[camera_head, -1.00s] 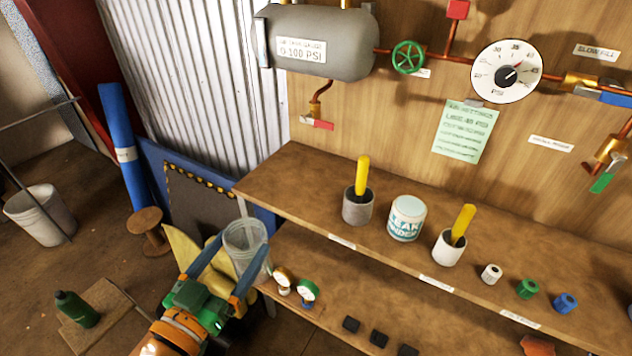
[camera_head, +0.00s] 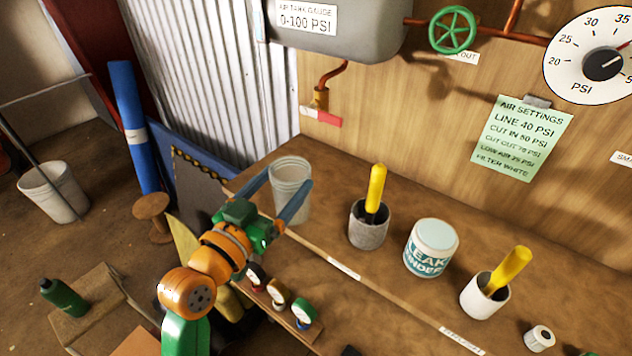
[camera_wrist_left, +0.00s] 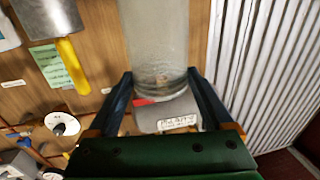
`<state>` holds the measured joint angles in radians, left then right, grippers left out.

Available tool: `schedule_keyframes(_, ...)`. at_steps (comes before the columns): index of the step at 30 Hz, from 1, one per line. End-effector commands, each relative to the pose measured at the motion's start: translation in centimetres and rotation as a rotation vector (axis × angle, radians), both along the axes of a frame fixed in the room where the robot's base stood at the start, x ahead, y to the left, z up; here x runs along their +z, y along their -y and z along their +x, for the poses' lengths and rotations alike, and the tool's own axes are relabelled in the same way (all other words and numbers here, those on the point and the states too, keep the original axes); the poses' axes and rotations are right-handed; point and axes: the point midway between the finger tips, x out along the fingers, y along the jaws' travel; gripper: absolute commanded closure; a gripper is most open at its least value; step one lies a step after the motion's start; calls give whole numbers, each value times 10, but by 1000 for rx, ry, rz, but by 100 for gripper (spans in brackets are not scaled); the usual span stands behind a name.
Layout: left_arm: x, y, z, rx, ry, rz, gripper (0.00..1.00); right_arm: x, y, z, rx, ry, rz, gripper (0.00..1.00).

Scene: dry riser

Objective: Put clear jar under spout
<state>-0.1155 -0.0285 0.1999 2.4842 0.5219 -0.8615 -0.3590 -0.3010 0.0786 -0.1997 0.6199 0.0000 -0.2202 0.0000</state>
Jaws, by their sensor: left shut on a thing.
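The clear jar (camera_head: 291,188) is upright at the left end of the wooden shelf, and it also shows in the left wrist view (camera_wrist_left: 158,45). My left gripper (camera_head: 284,192) is shut on it, with one blue finger on each side, as the left wrist view (camera_wrist_left: 160,82) also shows. The spout (camera_head: 320,97), a copper pipe with a brass end and red handle, hangs below the grey tank (camera_head: 350,28). In the head view the jar appears below and slightly left of the spout. I cannot tell whether the jar touches the shelf. My right gripper is out of view.
On the shelf (camera_head: 335,240), right of the jar, stand a grey cup (camera_head: 368,228) with a yellow handle, a leak finder tub (camera_head: 431,248) and a white cup (camera_head: 485,297). Small gauges (camera_head: 278,292) sit on a lower shelf. Corrugated metal (camera_head: 215,75) is behind left.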

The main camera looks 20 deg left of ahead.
Motion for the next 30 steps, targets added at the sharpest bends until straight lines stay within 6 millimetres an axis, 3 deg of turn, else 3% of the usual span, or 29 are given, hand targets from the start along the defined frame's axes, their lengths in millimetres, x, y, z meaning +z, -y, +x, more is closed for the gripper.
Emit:
schedule_keyframes(3,4,10,44,-5,-4,-7,88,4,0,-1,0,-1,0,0)
schedule_keyframes(9,3,20,99,-5,-4,-2,88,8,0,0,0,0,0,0)
schedule_keyframes(11,2,22,106,-5,-5,-1,88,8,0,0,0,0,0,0)
schedule_keyframes(17,-32,23,110,-6,-9,0,88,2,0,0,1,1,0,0)
schedule_keyframes(23,-34,22,110,-4,-5,1,88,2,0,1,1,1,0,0)
schedule_keyframes(24,-34,22,110,-4,-6,1,10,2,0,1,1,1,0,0)
schedule_keyframes(25,-34,22,110,-4,-6,1,2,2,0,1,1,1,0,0)
schedule_keyframes(26,-34,22,109,-4,-6,1,0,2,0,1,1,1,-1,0)
schedule_keyframes(30,-34,22,109,-4,-6,1,0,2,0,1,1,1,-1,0)
